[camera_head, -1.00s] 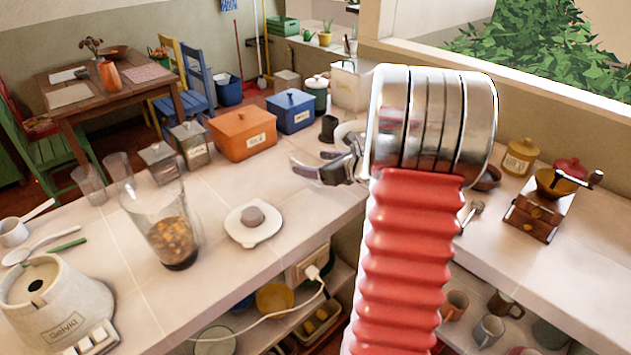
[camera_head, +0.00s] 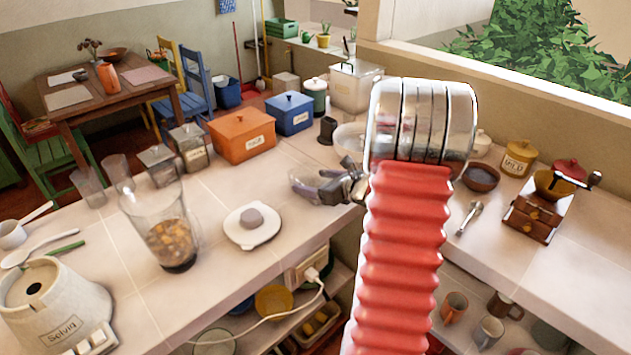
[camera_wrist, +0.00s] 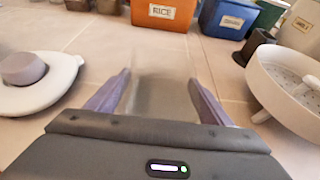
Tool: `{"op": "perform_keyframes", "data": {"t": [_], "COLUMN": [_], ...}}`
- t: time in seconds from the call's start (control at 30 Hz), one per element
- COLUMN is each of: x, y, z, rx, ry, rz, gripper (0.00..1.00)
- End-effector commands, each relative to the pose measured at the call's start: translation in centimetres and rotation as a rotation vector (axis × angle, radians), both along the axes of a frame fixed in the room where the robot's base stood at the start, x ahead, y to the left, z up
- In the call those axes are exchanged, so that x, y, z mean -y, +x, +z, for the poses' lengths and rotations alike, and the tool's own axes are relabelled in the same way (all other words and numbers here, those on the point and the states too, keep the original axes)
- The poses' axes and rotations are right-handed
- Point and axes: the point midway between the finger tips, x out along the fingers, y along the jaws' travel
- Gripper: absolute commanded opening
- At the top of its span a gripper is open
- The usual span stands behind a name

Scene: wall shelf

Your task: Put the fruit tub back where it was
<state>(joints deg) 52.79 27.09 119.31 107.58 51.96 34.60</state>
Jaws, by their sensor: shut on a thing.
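My gripper (camera_head: 318,184) is low over the counter, near its inner corner. In the wrist view my gripper (camera_wrist: 158,88) has its two fingers around a clear, see-through tub (camera_wrist: 165,75), which looks empty. The tub is faint, and I cannot tell whether its base touches the counter. In the head view it is hard to make out from the fingers. A clear blender jug (camera_head: 165,230) holding orange-brown fruit pieces stands on the counter to the left.
A white lid with a grey knob (camera_head: 252,222) lies left of my gripper. A white perforated bowl (camera_wrist: 290,85) is close on the right. The orange rice box (camera_head: 241,137) and blue box (camera_head: 289,113) stand behind. Bare tiles lie between. Blender base (camera_head: 55,300) is front left.

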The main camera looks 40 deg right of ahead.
Motion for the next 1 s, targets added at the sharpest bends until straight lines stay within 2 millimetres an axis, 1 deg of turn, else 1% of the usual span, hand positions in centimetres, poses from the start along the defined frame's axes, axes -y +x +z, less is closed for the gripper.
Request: {"op": "perform_keyframes", "data": {"t": [0.27,0.3,0.53,0.87,1.0], "x": [-0.04,-0.04,-0.06,-0.06,0.01], "y": [0.03,0.04,0.04,0.06,-0.87], "z": [-0.15,-0.14,-0.13,0.09,0.53], "rx": [0.0,0.001,0.001,0.001,0.002], "ry": [-0.001,-0.001,-0.001,-0.001,-0.001], "rz": [0.001,0.001,0.001,0.002,0.0], "gripper": [0.47,0.76,0.92,0.92,0.92]}}
